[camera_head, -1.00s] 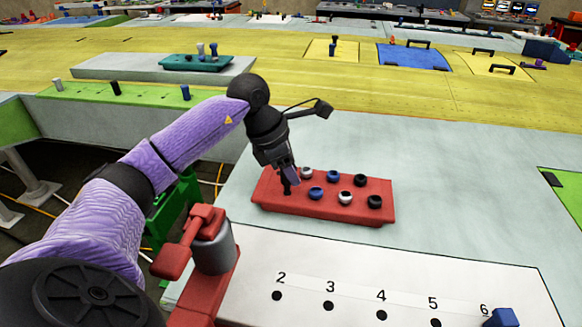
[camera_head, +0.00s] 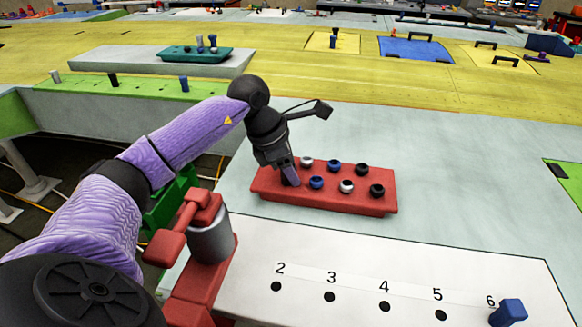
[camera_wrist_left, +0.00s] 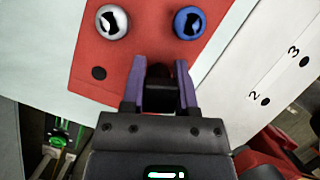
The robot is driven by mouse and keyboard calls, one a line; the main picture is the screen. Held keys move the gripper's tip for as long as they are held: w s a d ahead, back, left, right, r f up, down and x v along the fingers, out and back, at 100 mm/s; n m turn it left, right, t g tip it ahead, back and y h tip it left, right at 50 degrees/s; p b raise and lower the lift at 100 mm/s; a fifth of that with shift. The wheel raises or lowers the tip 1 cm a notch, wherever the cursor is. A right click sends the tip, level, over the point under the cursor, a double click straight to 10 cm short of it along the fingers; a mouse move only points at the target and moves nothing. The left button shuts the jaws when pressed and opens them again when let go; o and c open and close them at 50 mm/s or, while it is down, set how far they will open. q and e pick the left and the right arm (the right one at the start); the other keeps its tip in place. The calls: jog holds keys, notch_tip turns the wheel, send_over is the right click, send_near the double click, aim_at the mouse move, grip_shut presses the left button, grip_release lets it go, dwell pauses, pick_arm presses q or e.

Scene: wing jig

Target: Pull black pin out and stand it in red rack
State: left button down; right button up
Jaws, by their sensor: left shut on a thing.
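My left gripper (camera_head: 290,174), with purple fingers, is at the left end of the red rack (camera_head: 325,208) and points down at it. It is shut on the black pin (camera_wrist_left: 158,72), which shows as a dark end between the fingers in the left wrist view. In the head view the fingers mostly hide the pin, and its lower end is at or just above the rack top. I cannot tell whether it is in a hole. My right gripper is not in view.
The rack also carries several round-topped white, blue and black pieces, including a white one (camera_head: 346,186) and a black one (camera_head: 376,190). A white numbered panel (camera_head: 400,260) has open holes and a blue pin (camera_head: 508,312) at 6. A red and grey clamp (camera_head: 208,235) stands near my left arm.

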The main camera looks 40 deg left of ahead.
pick_arm(q)
jog(key=shift+c, duration=1.4)
grip_release()
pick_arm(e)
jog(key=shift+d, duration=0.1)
pick_arm(q)
jog(key=shift+r, duration=0.1)
